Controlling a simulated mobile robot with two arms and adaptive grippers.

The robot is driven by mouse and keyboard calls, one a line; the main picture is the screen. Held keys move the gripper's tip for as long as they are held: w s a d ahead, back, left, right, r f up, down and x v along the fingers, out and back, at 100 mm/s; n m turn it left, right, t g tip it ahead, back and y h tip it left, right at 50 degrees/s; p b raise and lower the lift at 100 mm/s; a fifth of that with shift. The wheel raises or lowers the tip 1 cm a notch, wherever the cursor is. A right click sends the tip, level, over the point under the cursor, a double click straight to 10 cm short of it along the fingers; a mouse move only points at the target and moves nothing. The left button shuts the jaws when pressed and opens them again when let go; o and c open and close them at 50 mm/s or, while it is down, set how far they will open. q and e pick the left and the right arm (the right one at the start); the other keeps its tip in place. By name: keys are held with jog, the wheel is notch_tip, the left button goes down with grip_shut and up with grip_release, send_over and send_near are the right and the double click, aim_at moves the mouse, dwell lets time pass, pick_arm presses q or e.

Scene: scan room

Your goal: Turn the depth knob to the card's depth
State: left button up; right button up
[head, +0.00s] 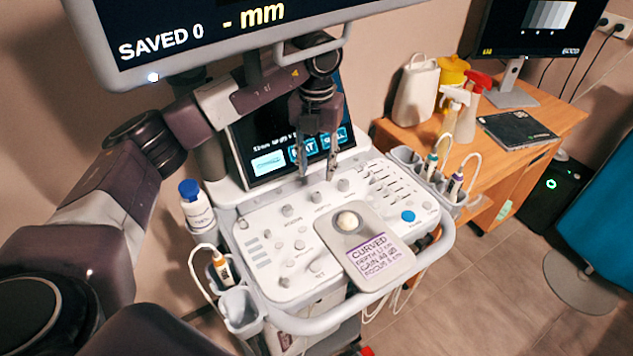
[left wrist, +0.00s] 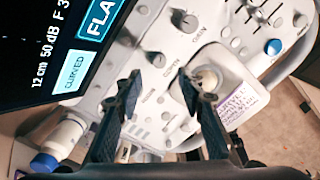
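My left gripper (head: 319,168) hangs over the back of the white control panel (head: 262,222), fingers apart and pointing down. It also shows open and empty in the left wrist view (left wrist: 161,82). Several grey knobs sit in a row below it: a left one (head: 287,211), a middle one (head: 318,197) and a right one (head: 343,185). Their labels are too small to read surely, so I cannot tell which is depth. The card (head: 372,262) reads CURVED, with depth, gain and focus lines; its depth number is blurred. The screen (left wrist: 60,55) reads 12 cm, 50 dB. My right gripper is out of view.
A large monitor (head: 200,45) hangs above the panel. A white trackball (head: 348,221) stands near the card. A blue-capped bottle (head: 196,208) and probe holders (head: 240,308) flank the panel. A wooden desk (head: 540,120) with spray bottles is at right.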

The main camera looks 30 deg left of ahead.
pick_arm(q)
notch_tip(320, 180, up, 4)
jog(key=shift+r, duration=0.1)
dwell(0.5)
